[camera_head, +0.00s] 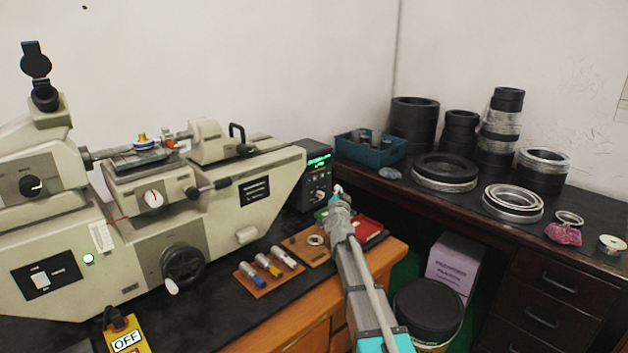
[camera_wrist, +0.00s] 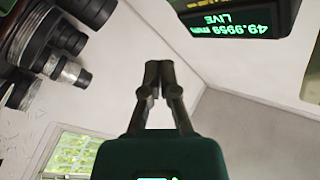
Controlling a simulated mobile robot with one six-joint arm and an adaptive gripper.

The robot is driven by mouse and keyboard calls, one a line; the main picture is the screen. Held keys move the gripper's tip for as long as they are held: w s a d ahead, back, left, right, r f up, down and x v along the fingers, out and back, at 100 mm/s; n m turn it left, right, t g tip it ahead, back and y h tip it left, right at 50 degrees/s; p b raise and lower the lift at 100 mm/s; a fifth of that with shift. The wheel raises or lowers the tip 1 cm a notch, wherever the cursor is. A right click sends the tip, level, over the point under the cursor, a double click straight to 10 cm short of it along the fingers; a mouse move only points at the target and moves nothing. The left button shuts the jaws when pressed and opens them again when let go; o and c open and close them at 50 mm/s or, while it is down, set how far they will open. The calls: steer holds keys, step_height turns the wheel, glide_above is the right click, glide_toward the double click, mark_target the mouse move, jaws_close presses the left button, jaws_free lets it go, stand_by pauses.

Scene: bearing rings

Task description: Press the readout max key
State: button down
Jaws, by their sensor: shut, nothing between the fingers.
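The readout (camera_head: 318,172) is a dark box with a green display, standing at the right end of the beige measuring machine in the head view. In the wrist view the readout (camera_wrist: 240,20) shows upside down at the top right, reading 49.9959 mm and LIVE. Its keys are too small or out of frame to make out, so I cannot tell which is the max key. My gripper (camera_head: 337,190) is in front of the readout's lower right side in the head view. In the wrist view my gripper (camera_wrist: 158,68) is shut and empty, its fingertips left of the display and apart from it in the picture.
The measuring machine (camera_head: 225,205) fills the left. A wooden block with coloured pieces (camera_head: 268,268), a board with a ring (camera_head: 308,245) and a red tray (camera_head: 368,232) lie below the readout. A blue bin (camera_head: 370,150) and stacked rings (camera_head: 445,168) stand on the dark right bench.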

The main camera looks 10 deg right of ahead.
mark_target(319, 176)
steer(key=shift+w+a, duration=0.75)
steer(key=shift+w, duration=0.35)
steer(key=shift+w+a, duration=0.8)
steer(key=shift+w, duration=0.25)
steer(key=shift+w+a, duration=0.75)
steer(key=shift+w, duration=0.35)
steer(key=shift+w+a, duration=0.1)
steer(key=shift+w+a, duration=0.45)
steer(key=shift+w, duration=0.15)
steer(key=shift+s, duration=0.1)
stand_by(0.4)
steer(key=shift+s+d, duration=0.45)
steer(key=shift+s, duration=0.05)
stand_by(0.4)
steer(key=shift+s+d, duration=0.75)
steer(key=shift+s, duration=0.3)
steer(key=shift+s+d, duration=0.7)
steer(key=shift+s, duration=0.3)
